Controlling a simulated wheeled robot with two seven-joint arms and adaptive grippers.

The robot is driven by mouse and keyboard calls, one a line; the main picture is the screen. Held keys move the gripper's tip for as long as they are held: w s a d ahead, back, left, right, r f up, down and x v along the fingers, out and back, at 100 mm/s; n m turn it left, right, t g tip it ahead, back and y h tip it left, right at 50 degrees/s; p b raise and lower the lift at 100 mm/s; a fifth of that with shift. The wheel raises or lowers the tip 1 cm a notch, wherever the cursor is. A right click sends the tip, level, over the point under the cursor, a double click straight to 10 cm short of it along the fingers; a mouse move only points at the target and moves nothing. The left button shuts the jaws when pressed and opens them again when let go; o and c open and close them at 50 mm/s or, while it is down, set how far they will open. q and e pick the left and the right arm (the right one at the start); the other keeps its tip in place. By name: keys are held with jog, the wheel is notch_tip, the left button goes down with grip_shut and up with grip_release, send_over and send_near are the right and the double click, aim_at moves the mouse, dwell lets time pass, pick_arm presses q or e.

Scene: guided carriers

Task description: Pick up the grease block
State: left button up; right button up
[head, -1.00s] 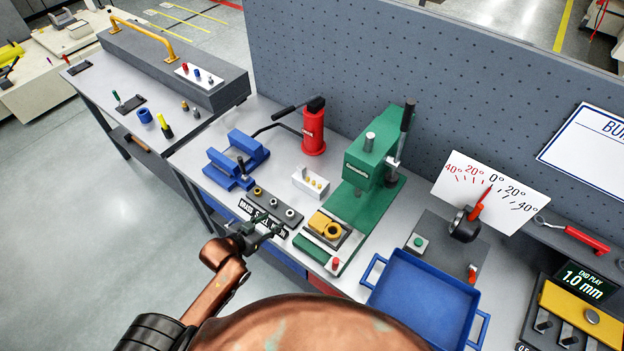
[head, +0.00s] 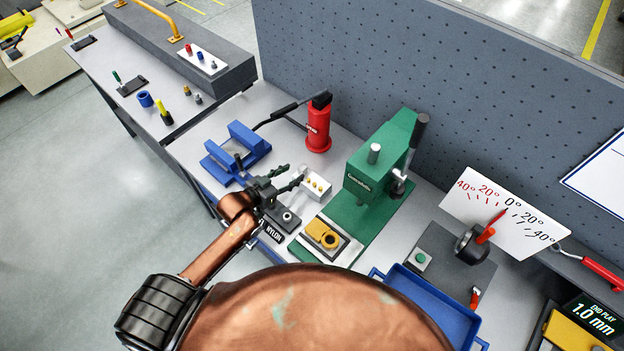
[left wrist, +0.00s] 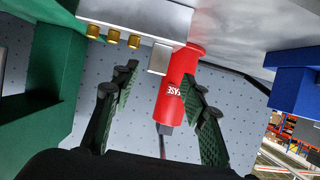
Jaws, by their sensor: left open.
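The grease block, which I take to be the pale metal block with brass fittings (head: 316,185), sits on the bench between the blue vise and the green press. My left gripper (head: 290,178) is open and empty at its left side. In the left wrist view the block (left wrist: 135,18) is at the top, its brass fittings pointing down in the picture. A small grey square part (left wrist: 159,58) shows below it, between the open fingers (left wrist: 160,80). My right gripper is not in view.
The blue vise (head: 238,150) is left, the green press (head: 372,180) right. A yellow part (head: 322,233) and a dark nylon-labelled holder (head: 280,225) lie in front. A blue tray (head: 410,290) is at front right.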

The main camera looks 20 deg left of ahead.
aim_at(300, 170)
pick_arm(q)
jog(key=shift+d+x, duration=0.25)
jog(key=shift+x, duration=0.95)
jog(key=x, duration=0.2)
jog(key=shift+w+d, duration=0.1)
jog(key=shift+w, duration=0.3)
jog(key=shift+w+d+f, duration=0.1)
jog(key=shift+w+f, duration=0.1)
jog(key=shift+w, duration=0.05)
jog(key=shift+w+f, duration=0.15)
jog(key=c, duration=0.9)
grip_shut()
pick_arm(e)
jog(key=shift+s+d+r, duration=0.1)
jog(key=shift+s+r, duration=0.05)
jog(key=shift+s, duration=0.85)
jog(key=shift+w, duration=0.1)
